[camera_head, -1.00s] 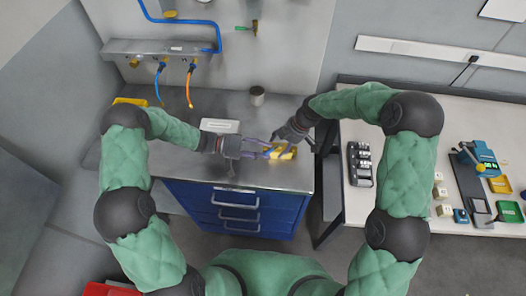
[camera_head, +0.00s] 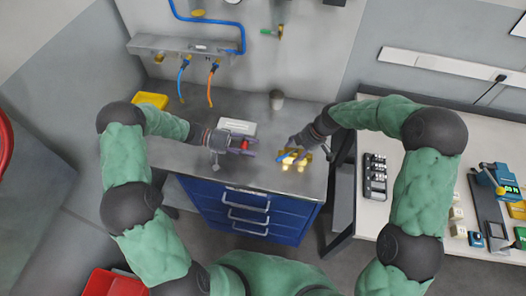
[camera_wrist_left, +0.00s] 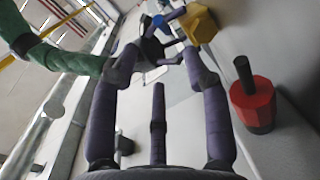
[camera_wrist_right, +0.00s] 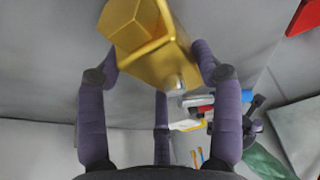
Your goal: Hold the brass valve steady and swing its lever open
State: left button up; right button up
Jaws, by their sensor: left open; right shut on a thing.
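The brass valve (camera_head: 290,164) is at the front right of the grey bench, with a blue part, apparently its lever (camera_head: 282,155), on its left. My right gripper (camera_head: 297,152) is shut on the valve. In the right wrist view the brass body (camera_wrist_right: 155,55) sits between the fingers. My left gripper (camera_head: 250,146) is open and empty, to the left of the valve and apart from it. The left wrist view shows the brass valve (camera_wrist_left: 198,24) beyond the fingertips. The lever's exact angle is too small to tell.
A red hexagonal part with a dark stem (camera_wrist_left: 252,100) is close beside my left fingers. A white box (camera_head: 237,127) and a grey cup (camera_head: 276,99) stand behind on the bench. A yellow tray (camera_head: 151,100) is at the back left. Blue drawers (camera_head: 248,210) are below the front edge.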

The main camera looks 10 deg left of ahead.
pick_arm(q)
jog(key=shift+a+r, duration=0.1)
jog(key=shift+a, duration=0.75)
jog(key=shift+c, duration=0.2)
